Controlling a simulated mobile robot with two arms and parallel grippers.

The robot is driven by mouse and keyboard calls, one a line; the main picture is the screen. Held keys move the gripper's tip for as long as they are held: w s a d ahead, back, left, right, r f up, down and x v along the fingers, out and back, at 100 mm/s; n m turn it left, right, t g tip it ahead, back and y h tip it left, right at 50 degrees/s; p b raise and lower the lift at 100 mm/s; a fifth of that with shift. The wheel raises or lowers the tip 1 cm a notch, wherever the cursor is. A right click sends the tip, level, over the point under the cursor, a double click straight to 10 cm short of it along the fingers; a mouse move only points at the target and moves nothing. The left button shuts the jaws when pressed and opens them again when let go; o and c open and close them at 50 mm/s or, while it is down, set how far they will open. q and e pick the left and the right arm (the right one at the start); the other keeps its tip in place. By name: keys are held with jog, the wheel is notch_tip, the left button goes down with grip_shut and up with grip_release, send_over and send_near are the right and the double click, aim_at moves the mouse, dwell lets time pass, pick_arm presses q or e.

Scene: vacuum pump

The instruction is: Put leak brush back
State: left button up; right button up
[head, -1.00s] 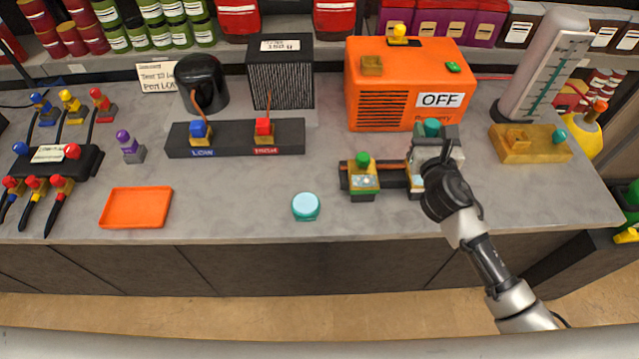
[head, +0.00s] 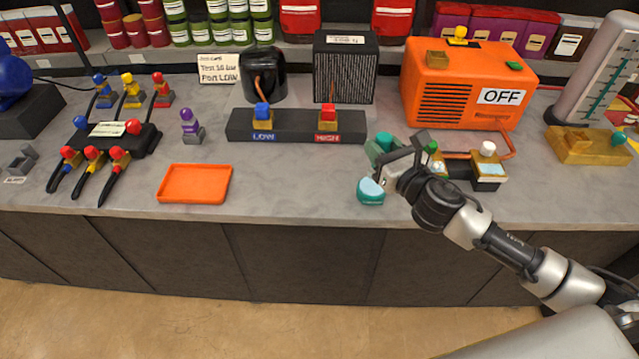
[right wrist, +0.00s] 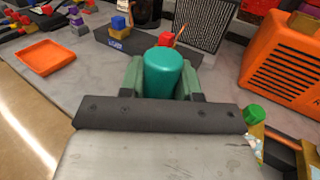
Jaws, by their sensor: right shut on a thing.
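My right gripper (head: 392,160) is shut on a teal cylinder (right wrist: 163,72), which I take as the handle of the leak brush; it shows between the jaws in the right wrist view and in the head view (head: 378,148). The brush's lower end is hidden. A teal pot (head: 371,193) with a pale blue top stands near the counter's front edge, just below and left of the gripper in the head view. I cannot tell whether brush and pot touch. My left gripper is not in view.
Right of the gripper are a green-knobbed fitting (right wrist: 254,114) and a white-knobbed fitting (head: 488,168). Behind stands the orange OFF box (head: 460,95). A LOW/HIGH block (head: 295,128) and an orange tray (head: 195,184) lie to the left. The counter between tray and pot is clear.

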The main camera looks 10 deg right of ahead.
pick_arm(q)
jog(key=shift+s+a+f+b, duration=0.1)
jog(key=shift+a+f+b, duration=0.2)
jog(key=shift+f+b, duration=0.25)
pick_arm(e)
jog(key=shift+w+a+f, duration=0.95)
jog(key=shift+a+f, duration=0.35)
jog(key=shift+f, duration=0.3)
jog(key=shift+w+a+f, duration=0.9)
jog(key=shift+a+f, duration=0.35)
jog(key=shift+f, duration=0.35)
jog(key=shift+w+a+f, duration=0.95)
jog(key=shift+a+f, duration=0.35)
jog(key=shift+f, duration=0.3)
jog(key=shift+f, duration=0.2)
jog(key=o, duration=0.9)
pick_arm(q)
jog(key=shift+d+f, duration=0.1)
pick_arm(e)
jog(key=shift+o, duration=0.2)
